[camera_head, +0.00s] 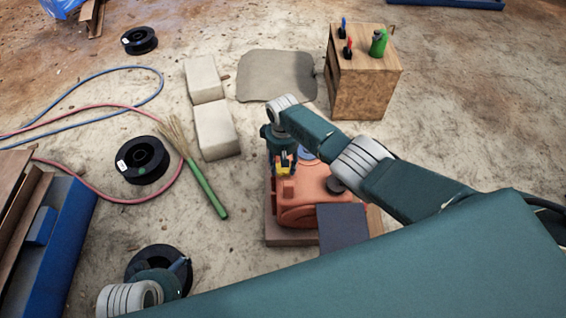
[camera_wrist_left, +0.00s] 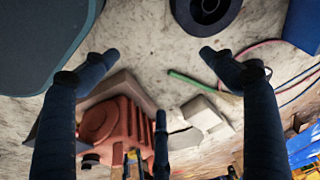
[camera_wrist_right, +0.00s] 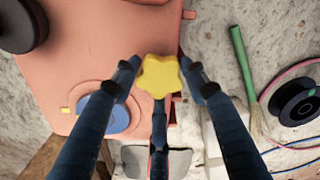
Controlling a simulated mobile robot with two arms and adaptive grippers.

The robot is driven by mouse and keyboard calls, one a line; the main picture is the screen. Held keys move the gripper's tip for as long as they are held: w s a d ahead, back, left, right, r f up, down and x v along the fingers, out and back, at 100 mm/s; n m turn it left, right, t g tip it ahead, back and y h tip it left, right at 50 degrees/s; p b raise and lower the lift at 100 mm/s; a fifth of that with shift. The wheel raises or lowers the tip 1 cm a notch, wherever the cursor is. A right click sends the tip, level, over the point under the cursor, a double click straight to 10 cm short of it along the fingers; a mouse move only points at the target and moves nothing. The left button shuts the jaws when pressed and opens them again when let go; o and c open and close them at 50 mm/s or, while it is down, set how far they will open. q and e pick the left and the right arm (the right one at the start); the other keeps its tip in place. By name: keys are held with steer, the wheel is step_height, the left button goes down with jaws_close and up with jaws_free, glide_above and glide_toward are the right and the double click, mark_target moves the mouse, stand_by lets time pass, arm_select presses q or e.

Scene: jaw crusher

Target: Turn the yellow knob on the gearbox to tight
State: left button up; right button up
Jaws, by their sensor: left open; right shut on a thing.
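The orange gearbox (camera_head: 300,205) sits on a wooden board in the middle of the head view. The yellow star-shaped knob (camera_wrist_right: 160,74) is on its top near one edge. My right gripper (camera_head: 284,158) is above the gearbox, pointing down, and is shut on the knob. In the right wrist view a finger of my right gripper (camera_wrist_right: 161,80) lies on either side of the knob. No tightness mark shows. My left gripper (camera_wrist_left: 160,54) is open and empty, away from the gearbox. It shows only partly at the lower left of the head view.
A wooden crate (camera_head: 362,95) with small tools and a green bottle stands behind. Pale blocks (camera_head: 215,128), a green-handled broom (camera_head: 207,186) and black spools (camera_head: 142,160) lie to the left. A blue-sided container (camera_head: 65,245) is at far left. Hoses cross the ground.

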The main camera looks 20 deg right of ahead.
steer(key=m, duration=0.3)
steer(key=shift+w+a+r+m+p, duration=0.3)
steer(key=shift+w+a+m+p, duration=0.05)
steer(key=shift+a+m+p, duration=0.05)
steer(key=m, duration=0.3)
steer(key=shift+w+d, duration=0.1)
arm_select(q)
steer(key=shift+f+p, duration=0.3)
steer(key=shift+f, duration=2.65)
arm_select(e)
steer(key=shift+d+m, duration=0.15)
steer(key=shift+m, duration=0.65)
arm_select(q)
steer(key=shift+d, duration=0.1)
arm_select(e)
steer(key=shift+d, duration=0.1)
steer(key=shift+w, duration=0.1)
steer(key=o, duration=1.1)
arm_select(q)
steer(key=shift+w, duration=0.15)
arm_select(e)
steer(key=shift+o, duration=0.2)
steer(key=shift+f, duration=0.15)
steer(key=shift+s+d, duration=0.1)
steer(key=shift+s, duration=0.1)
arm_select(q)
steer(key=shift+f, duration=0.1)
arm_select(e)
steer(key=shift+s, duration=0.1)
